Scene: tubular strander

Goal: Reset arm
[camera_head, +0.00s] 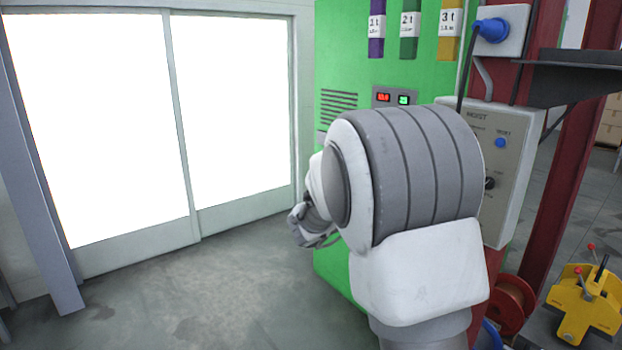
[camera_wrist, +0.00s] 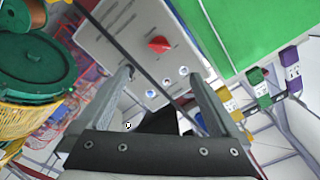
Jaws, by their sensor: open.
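In the wrist view my gripper (camera_wrist: 162,82) has its two grey fingers spread wide, with nothing held between them. Beyond the fingers is a grey panel (camera_wrist: 128,38) with a red knob and several small round buttons; the fingers appear apart from it. In the head view my arm is folded up in front of the green cabinet (camera_head: 345,60), with its bulky grey and white link filling the middle. The arm's far end (camera_head: 308,228) shows only partly at its left side, and the fingers cannot be made out there.
A grey hoist box (camera_head: 507,150) and a blue plug (camera_head: 491,30) are on a red post just right of my arm. A yellow fixture (camera_head: 590,312) and a red spool (camera_head: 512,303) stand lower right. Open floor (camera_head: 210,290) lies left, before bright sliding doors (camera_head: 100,130).

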